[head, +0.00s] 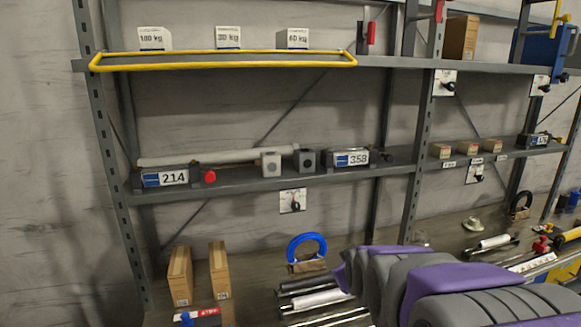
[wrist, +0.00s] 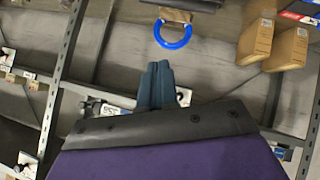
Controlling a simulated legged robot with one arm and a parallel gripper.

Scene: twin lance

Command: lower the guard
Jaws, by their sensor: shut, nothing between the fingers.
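The guard looks to be the yellow bar frame (head: 225,67) on the upper shelf at the left of the head view. Its long bar runs along the front of that shelf, roughly level, below several white weight labels. My gripper (wrist: 160,68) shows in the wrist view with its dark blue fingers together and nothing between them. In the head view my purple and grey arm fills the lower right, well below and right of the yellow frame, and I cannot make out the fingertips there. The yellow frame is not seen in the wrist view.
The middle shelf (head: 240,184) holds a white tube (head: 215,157), a 214 box (head: 165,178) and a 358 box (head: 350,159). A blue ring (head: 306,238) and cardboard boxes (head: 180,276) stand lower down. Uprights (head: 416,150) flank the bays. Space between the upper and middle shelves is largely open.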

